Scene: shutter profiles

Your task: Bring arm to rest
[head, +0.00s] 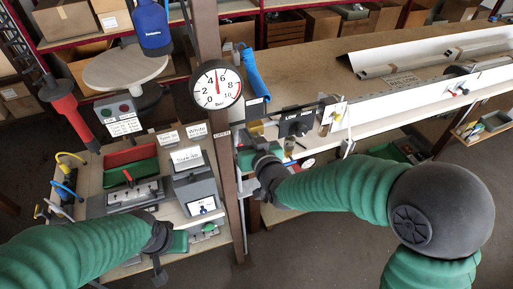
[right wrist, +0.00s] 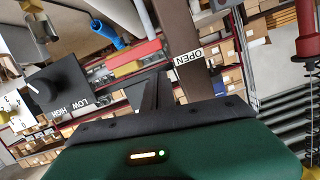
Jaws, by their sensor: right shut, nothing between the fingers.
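My right arm, in a green ribbed sleeve, comes in from the right in the head view. Its gripper (head: 245,150) is at the front edge of the long bench, beside the post. In the right wrist view the dark fingers (right wrist: 152,92) are together with nothing between them. My left arm comes in from the lower left. Its gripper (head: 181,242) is low at the front of the small workbench, by the grey box. Its fingers are too small and partly hidden to tell open from shut.
A pressure gauge (head: 216,87) hangs on the brown post. The long bench (head: 300,82) carries a white profile (head: 420,92). The small workbench holds a grey box (head: 196,187) and a red-green tray (head: 130,166). A HIGH/LOW knob box (right wrist: 55,90) is close on the left in the right wrist view.

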